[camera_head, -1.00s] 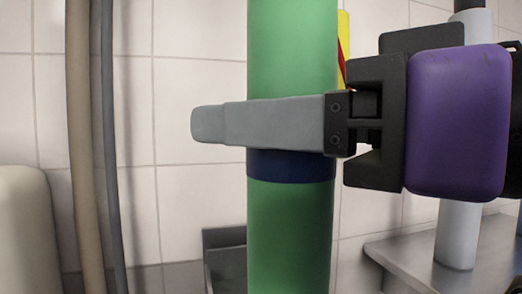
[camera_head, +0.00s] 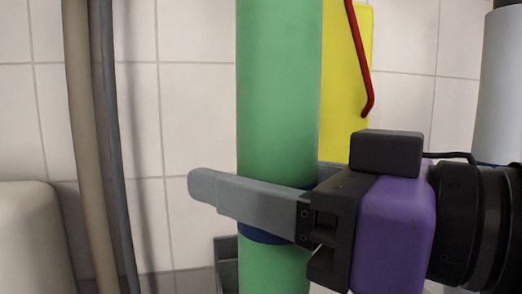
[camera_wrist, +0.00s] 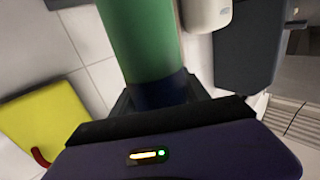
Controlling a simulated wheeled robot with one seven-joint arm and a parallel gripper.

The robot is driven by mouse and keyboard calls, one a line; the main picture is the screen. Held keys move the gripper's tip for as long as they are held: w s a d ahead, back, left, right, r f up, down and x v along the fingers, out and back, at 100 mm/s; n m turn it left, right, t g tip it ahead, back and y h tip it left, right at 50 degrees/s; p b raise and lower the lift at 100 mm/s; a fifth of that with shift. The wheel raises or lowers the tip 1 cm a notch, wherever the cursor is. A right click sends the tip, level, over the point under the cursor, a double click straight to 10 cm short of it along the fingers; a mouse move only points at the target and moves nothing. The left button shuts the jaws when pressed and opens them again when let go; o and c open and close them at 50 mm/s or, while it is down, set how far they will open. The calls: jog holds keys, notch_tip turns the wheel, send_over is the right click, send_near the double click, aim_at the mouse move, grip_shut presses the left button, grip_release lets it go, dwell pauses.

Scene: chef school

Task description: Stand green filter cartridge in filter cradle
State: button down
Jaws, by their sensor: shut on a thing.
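The green filter cartridge (camera_head: 279,95) is a tall green cylinder with a dark blue band, standing upright in the head view. Its top and bottom run out of the picture. My gripper (camera_head: 265,205) has its grey fingers closed around the cartridge at the blue band. In the wrist view the green cylinder (camera_wrist: 141,40) rises from between the dark fingers, with the blue band (camera_wrist: 158,93) at the grip. A dark grey bracket-like part (camera_head: 227,262) shows low behind the cartridge; I cannot tell whether it is the filter cradle.
A yellow panel (camera_head: 345,90) with a red rod (camera_head: 361,60) is on the tiled wall behind the cartridge. Beige and grey pipes (camera_head: 85,130) run vertically at left. A cream rounded object (camera_head: 30,240) stands at lower left. A pale grey cylinder (camera_head: 502,85) is at right.

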aim_at(243, 171)
jog(key=shift+w+a+r+p, duration=0.2)
jog(key=shift+w+p, duration=0.45)
jog(key=shift+p, duration=1)
jog(key=shift+w+p, duration=0.1)
jog(key=shift+p, duration=0.25)
jog(key=p, duration=0.3)
jog(key=shift+w+a+f, duration=0.15)
jog(key=shift+w, duration=0.25)
jog(key=w+a+f+b, duration=0.1)
jog(key=w+a+b, duration=0.1)
jog(key=w, duration=0.4)
jog(key=shift+w+f+b, duration=0.35)
jog(key=shift+b, duration=0.1)
